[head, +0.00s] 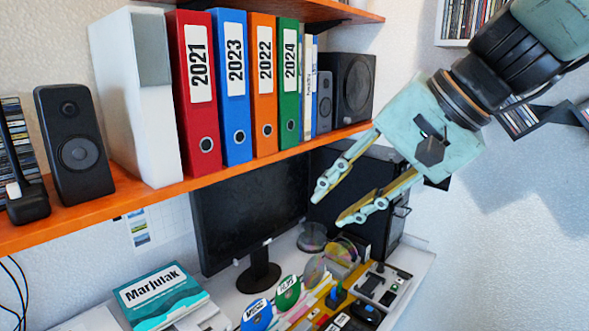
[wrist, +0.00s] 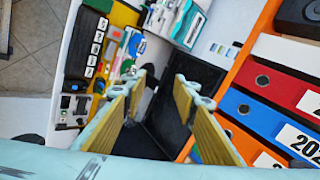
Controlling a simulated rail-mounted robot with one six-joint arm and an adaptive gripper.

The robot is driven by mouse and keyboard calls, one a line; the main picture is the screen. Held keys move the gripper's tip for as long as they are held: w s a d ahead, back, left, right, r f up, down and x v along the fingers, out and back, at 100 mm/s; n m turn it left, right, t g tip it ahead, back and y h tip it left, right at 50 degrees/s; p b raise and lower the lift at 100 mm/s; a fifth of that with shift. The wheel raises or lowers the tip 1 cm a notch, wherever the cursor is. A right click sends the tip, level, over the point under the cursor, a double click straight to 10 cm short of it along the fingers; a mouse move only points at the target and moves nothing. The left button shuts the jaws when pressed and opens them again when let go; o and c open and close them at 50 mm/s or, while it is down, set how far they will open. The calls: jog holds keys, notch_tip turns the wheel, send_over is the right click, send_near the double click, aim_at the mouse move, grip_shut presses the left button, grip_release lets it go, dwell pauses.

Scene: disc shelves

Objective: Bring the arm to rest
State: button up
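My gripper (head: 337,207) is pale green with yellowish finger pads. In the head view it hangs in the air in front of the shelf, to the right of the binders, above the desk. Its two fingers are spread apart with nothing between them. In the wrist view the open gripper (wrist: 155,90) shows both fingers, with the dark monitor (wrist: 195,85) beyond and between them. No object is held.
An orange shelf (head: 240,160) carries a red binder (head: 196,95), other binders and black speakers (head: 75,142). Below, the desk holds a monitor (head: 250,215), a box labelled Marjulak (head: 160,298) and several discs.

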jog(key=s+d+f+n+h, duration=0.2)
jog(key=s+d, duration=0.4)
jog(key=s, duration=0.5)
jog(key=s+d+f+n+h, duration=0.3)
jog(key=s+d, duration=0.4)
jog(key=s, duration=0.5)
notch_tip(320, 180, down, 3)
jog(key=shift+s+d+r+g+h, duration=0.15)
jog(key=shift+s+d+g+h, duration=0.2)
jog(key=shift+h, duration=0.35)
jog(key=shift+w+a, duration=0.1)
jog(key=shift+a, duration=0.05)
jog(key=shift+f+b, duration=0.45)
jog(key=shift+f, duration=0.2)
jog(key=shift+a, duration=0.1)
